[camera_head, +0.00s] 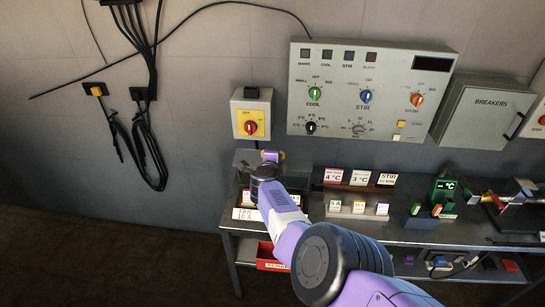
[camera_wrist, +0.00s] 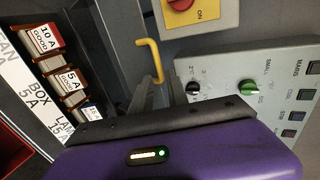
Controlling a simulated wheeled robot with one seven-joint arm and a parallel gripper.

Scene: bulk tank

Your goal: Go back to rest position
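My purple arm reaches up from the lower right in the head view. My gripper (camera_head: 268,160) is at the left end of the bench, in front of a dark grey box (camera_head: 243,160). In the wrist view my gripper's dark fingers (camera_wrist: 160,92) are close to a bent yellow handle (camera_wrist: 152,58), whose lower end shows near their tips. A small yellow part also shows beside the gripper in the head view (camera_head: 282,155). I cannot tell whether the fingers touch or grip the handle.
The yellow isolator switch (camera_head: 250,118) and the control panel (camera_head: 370,90) are on the wall behind. Labelled fuses (camera_wrist: 45,40) stand close by. The bench (camera_head: 400,232) carries card racks and a green meter (camera_head: 444,192). Open floor (camera_head: 100,255) lies left.

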